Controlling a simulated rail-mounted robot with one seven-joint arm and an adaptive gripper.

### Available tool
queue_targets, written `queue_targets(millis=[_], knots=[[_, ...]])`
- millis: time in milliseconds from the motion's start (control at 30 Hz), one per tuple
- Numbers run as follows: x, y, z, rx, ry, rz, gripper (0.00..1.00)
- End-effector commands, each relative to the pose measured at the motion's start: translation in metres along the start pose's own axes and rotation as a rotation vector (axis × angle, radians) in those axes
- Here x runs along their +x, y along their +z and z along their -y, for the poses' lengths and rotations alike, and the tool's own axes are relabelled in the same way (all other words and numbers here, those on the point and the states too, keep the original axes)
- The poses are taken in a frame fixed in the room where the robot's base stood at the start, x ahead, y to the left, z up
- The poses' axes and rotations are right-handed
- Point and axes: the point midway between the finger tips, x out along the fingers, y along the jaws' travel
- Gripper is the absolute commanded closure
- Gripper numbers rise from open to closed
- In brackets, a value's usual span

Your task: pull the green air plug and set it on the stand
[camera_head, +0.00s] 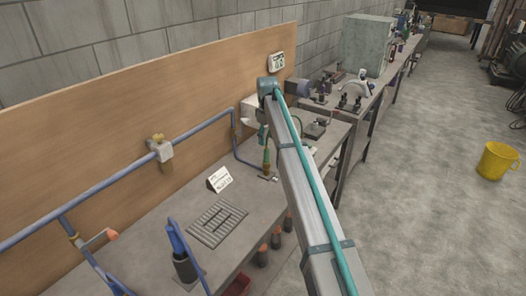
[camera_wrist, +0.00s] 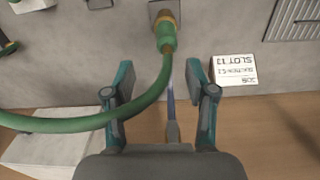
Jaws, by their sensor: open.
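The green air plug (camera_wrist: 165,38) sits upright in a brass collar on a small dark square plate (camera_wrist: 154,8) on the bench, ahead of my fingertips in the wrist view. A green hose (camera_wrist: 70,124) runs from it, curving left past the left finger. The plug also shows in the head view (camera_head: 266,158), beside my arm. My gripper (camera_wrist: 160,75) is open, its teal fingers apart, with nothing clamped between them. I cannot tell which thing is the stand.
A white slot sign (camera_wrist: 234,70) stands right of the plug; a slotted grey grate (camera_head: 217,223) lies on the bench nearby. A blue pipe (camera_head: 205,126) runs along the wooden back panel (camera_head: 120,115). A yellow bucket (camera_head: 497,161) stands on open floor at right.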

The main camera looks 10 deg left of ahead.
Motion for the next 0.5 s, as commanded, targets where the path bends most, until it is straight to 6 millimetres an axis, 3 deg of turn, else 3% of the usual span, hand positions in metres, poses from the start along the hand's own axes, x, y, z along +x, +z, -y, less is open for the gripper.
queue_targets(millis=[500], knots=[[0.0009, 0.0041, 0.0032, -0.061, -0.012, 0.012, 0.44]])
